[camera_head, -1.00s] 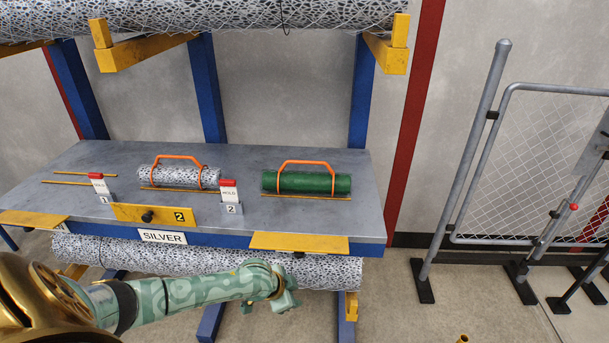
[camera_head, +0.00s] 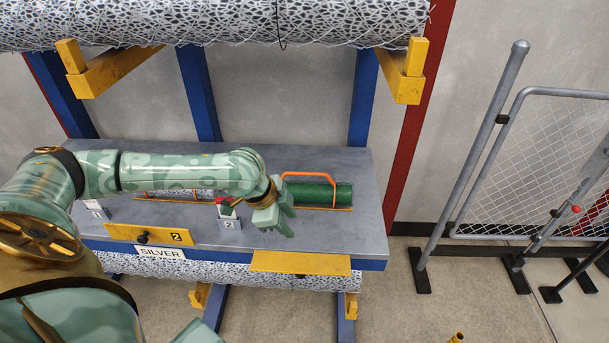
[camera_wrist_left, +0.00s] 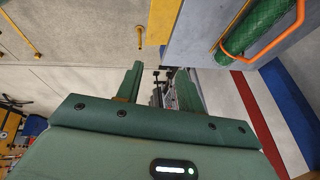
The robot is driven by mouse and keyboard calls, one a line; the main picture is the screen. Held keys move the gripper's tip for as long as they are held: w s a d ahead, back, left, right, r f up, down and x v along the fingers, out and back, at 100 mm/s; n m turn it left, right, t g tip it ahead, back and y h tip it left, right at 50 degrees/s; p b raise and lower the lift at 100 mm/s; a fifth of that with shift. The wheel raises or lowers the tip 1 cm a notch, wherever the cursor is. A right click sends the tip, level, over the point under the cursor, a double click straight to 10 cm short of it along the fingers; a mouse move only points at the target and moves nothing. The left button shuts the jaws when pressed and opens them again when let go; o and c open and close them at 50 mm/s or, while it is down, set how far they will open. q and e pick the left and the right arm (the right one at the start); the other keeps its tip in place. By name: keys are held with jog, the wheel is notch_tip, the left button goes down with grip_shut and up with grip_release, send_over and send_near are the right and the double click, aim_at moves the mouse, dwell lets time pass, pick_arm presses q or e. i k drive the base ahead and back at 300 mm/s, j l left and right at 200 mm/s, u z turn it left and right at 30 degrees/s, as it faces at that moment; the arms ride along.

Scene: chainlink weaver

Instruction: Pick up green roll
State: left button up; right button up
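The green roll (camera_head: 328,194) lies on the grey shelf table, with an orange handle (camera_head: 309,175) arching over it. Its left end is hidden behind my left arm. My left gripper (camera_head: 289,220) is over the table, just left of and in front of the roll, apart from it. In the left wrist view, the gripper's two fingers (camera_wrist_left: 160,88) stand apart with nothing between them. The green roll (camera_wrist_left: 258,20) and its handle show at the top right of that view. My right gripper is not in view.
My left arm covers most of the silver roll (camera_head: 180,194). A yellow plate (camera_head: 300,262) lies along the table's front edge. A large mesh roll (camera_head: 200,22) hangs above; a chainlink gate (camera_head: 550,150) stands at right.

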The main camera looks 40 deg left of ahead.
aim_at(334, 193)
jog(key=i+j, duration=0.75)
jog(key=j, duration=0.2)
